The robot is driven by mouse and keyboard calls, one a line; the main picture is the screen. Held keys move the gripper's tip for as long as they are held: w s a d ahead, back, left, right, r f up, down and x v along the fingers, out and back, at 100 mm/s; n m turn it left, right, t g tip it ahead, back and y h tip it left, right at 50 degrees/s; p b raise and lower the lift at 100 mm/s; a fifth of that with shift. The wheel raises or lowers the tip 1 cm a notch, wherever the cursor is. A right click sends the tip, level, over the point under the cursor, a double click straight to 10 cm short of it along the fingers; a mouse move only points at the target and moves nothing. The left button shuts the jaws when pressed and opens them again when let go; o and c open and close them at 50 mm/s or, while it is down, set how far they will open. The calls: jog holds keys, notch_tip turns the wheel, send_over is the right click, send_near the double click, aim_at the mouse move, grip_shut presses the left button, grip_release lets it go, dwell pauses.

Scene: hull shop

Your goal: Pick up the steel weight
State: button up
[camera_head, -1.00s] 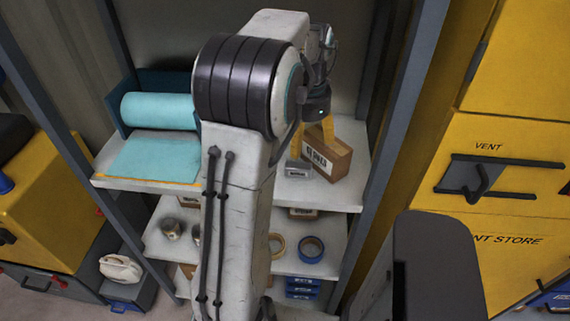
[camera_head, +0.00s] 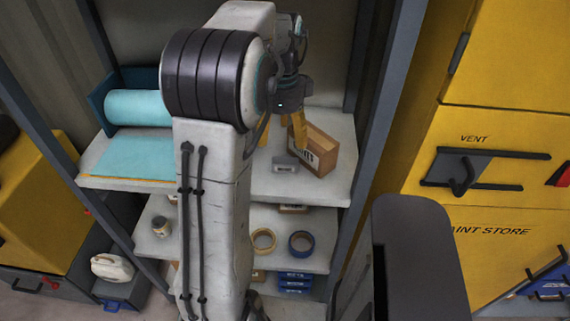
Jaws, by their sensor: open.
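A small grey block with a white label, which looks like the steel weight (camera_head: 285,164), sits on the upper shelf (camera_head: 320,192), left of an open-topped cardboard box. My gripper (camera_head: 282,137) hangs above the block, pointing down, with its yellow fingers spread apart. One finger is to the upper left of the block and the other is to its upper right, in front of the box. The gripper is open and empty. My arm hides the middle of the shelf, left of the block.
The cardboard box (camera_head: 325,152) stands close to the right of the block. A teal roll (camera_head: 139,108) with its sheet is at the shelf's left. Tape rings (camera_head: 302,245) lie on the shelf below. A grey upright post (camera_head: 388,110) bounds the right side.

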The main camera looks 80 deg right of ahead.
aim_at(285, 162)
notch_tip(285, 162, down, 6)
jog(key=shift+s+d+f+p, duration=0.15)
jog(key=shift+f+p, duration=0.25)
jog(key=shift+f, duration=0.9)
jog(key=shift+s+d+f+p, duration=0.15)
jog(key=shift+f+p, duration=0.2)
jog(key=shift+f, duration=0.95)
jog(key=shift+c, duration=0.4)
jog(key=c, duration=1.3)
jog(key=shift+r, duration=0.1)
